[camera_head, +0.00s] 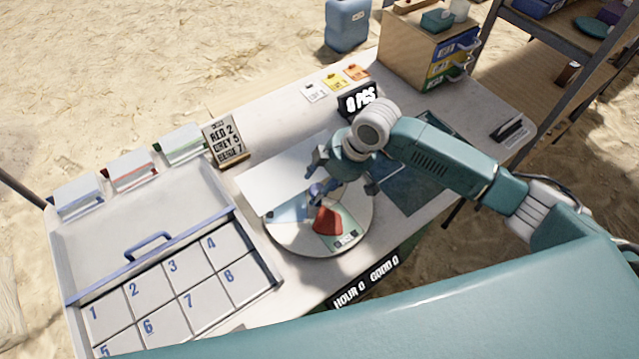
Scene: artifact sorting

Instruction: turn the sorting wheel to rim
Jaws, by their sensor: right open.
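The sorting wheel (287,243) is a round, pale turntable at the middle of the table. A red piece (327,219) sits on its near right part, on a pale green section (346,238); a light blue section (287,209) shows to the left. A white panel (285,178) covers the wheel's far left side. My right gripper (342,182) is open above the wheel's far right part. A small dark blue part (318,191) shows below its fingers; I cannot tell whether they touch it. My left gripper is not in view.
A numbered tray (150,238) with a blue handle lies left. A sign (225,140) and a black counter (357,97) stand behind the wheel. A wooden drawer cabinet (415,55) stands at the back right. A dark mat (408,188) lies right of the wheel.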

